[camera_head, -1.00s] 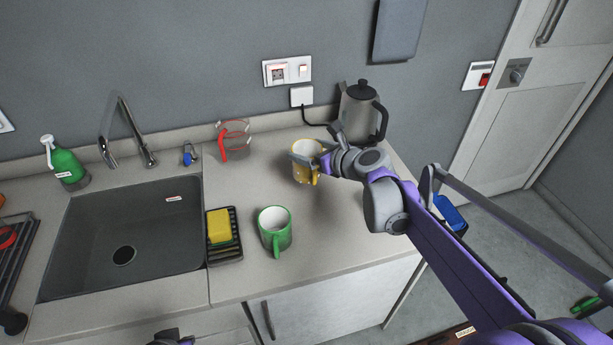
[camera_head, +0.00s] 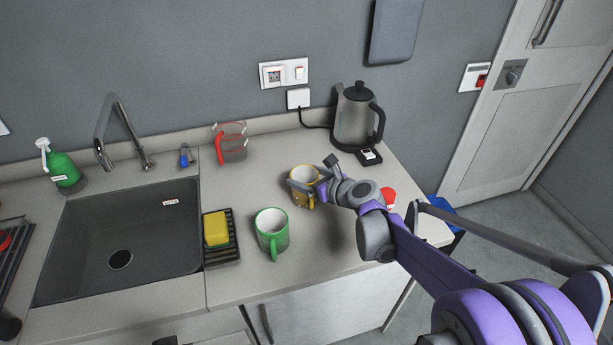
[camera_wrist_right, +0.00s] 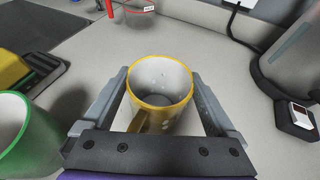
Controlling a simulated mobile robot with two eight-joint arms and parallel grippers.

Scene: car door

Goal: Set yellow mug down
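The yellow mug (camera_head: 303,186) is upright on the right side of the counter area, with its white inside showing. My right gripper (camera_head: 305,188) has its fingers on both sides of the mug, against its wall. In the right wrist view the mug (camera_wrist_right: 160,85) sits between the two fingertips (camera_wrist_right: 160,80), with its handle toward the gripper's palm. The mug's base is hidden, so I cannot tell whether it touches the counter (camera_head: 330,270). My left gripper is not clearly seen.
A green mug (camera_head: 271,232) stands front left of the yellow one, beside a yellow sponge (camera_head: 216,228) on a dark rack. A red-handled measuring jug (camera_head: 231,145) is behind left. A kettle (camera_head: 353,118) stands behind right. A red object (camera_head: 388,198) is partly behind my arm.

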